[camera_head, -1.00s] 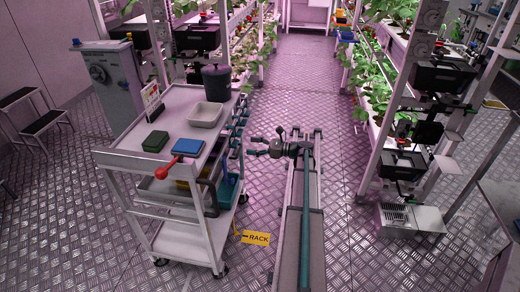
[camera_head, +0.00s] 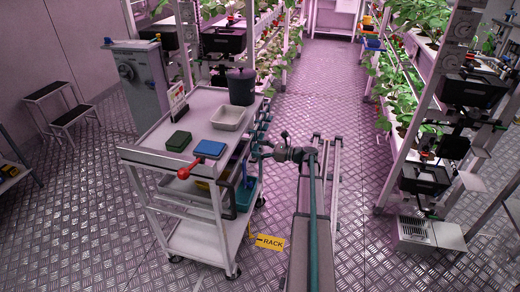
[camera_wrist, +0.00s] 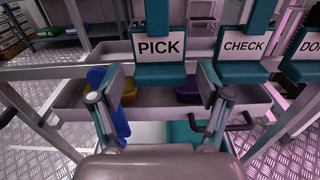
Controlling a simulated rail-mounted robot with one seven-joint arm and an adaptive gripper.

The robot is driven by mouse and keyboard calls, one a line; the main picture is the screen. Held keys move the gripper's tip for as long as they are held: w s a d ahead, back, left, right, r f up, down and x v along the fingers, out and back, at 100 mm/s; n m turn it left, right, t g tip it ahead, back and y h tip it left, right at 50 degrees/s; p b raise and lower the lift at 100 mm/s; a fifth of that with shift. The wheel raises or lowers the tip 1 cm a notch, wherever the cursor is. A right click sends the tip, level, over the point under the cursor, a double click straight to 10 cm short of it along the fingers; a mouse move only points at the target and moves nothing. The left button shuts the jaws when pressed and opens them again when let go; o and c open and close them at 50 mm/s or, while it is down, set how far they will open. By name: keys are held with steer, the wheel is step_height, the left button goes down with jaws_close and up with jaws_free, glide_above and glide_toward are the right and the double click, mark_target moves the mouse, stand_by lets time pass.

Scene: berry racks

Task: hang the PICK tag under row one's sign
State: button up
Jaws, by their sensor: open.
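The PICK tag (camera_wrist: 159,47) is a white plate with black letters on a teal holder, upright at the cart's side in the wrist view. My gripper (camera_wrist: 161,80) is open, its two fingers spread left and right just below and in front of the PICK tag. Nothing is held between them. In the head view my gripper (camera_head: 268,148) is at the cart's right side. Teal parts line that side, but their lettering is too small to read there. I cannot make out row one's sign.
A CHECK tag (camera_wrist: 245,45) and a partly cut-off third tag (camera_wrist: 305,48) hang to the right of PICK. The cart (camera_head: 150,157) carries a grey bin (camera_head: 228,117), a blue box (camera_head: 209,149) and a dark pot (camera_head: 241,86). The aisle is clear.

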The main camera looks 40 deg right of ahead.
steer(key=c, duration=1)
steer(key=shift+c, duration=0.2)
steer(key=shift+r+p, duration=0.85)
steer(key=shift+r, duration=0.25)
steer(key=p+v, duration=0.2)
steer(key=v, duration=0.5)
stand_by(0.4)
